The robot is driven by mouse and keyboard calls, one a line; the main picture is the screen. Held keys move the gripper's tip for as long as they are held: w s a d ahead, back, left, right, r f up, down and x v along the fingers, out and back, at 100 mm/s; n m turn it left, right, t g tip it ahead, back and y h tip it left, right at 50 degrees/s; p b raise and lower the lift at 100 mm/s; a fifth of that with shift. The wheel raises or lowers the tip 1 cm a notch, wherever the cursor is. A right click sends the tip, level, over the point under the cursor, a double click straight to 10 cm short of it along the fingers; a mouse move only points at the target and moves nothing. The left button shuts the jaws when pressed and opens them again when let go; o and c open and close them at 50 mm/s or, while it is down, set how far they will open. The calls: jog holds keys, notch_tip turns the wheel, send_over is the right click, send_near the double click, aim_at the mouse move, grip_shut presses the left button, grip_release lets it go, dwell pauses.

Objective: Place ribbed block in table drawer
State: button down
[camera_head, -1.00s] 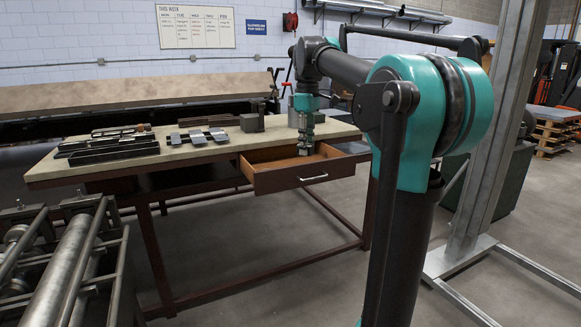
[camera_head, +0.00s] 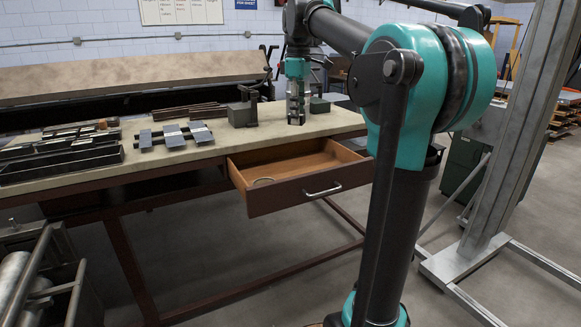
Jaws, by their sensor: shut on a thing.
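The table drawer (camera_head: 309,192) is pulled open at the front of the workbench, with its brown wooden inside showing. My gripper (camera_head: 296,115) points down above the bench, behind the drawer's opening in the picture. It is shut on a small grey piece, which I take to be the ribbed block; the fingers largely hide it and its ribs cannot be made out.
On the bench top (camera_head: 200,160) stand dark trays (camera_head: 62,160), flat grey plates (camera_head: 174,135), a dark grey block-like fixture (camera_head: 243,110) and a grey block (camera_head: 320,105) close beside my gripper. A metal post (camera_head: 490,150) stands at the right.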

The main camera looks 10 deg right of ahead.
jog(key=shift+w+f, duration=0.2)
jog(key=shift+f, duration=0.2)
notch_tip(320, 180, down, 19)
jog(key=shift+f, duration=0.1)
jog(key=shift+f, duration=0.1)
jog(key=c, duration=1.1)
grip_release()
jog(key=shift+c, duration=0.2)
notch_tip(320, 180, up, 12)
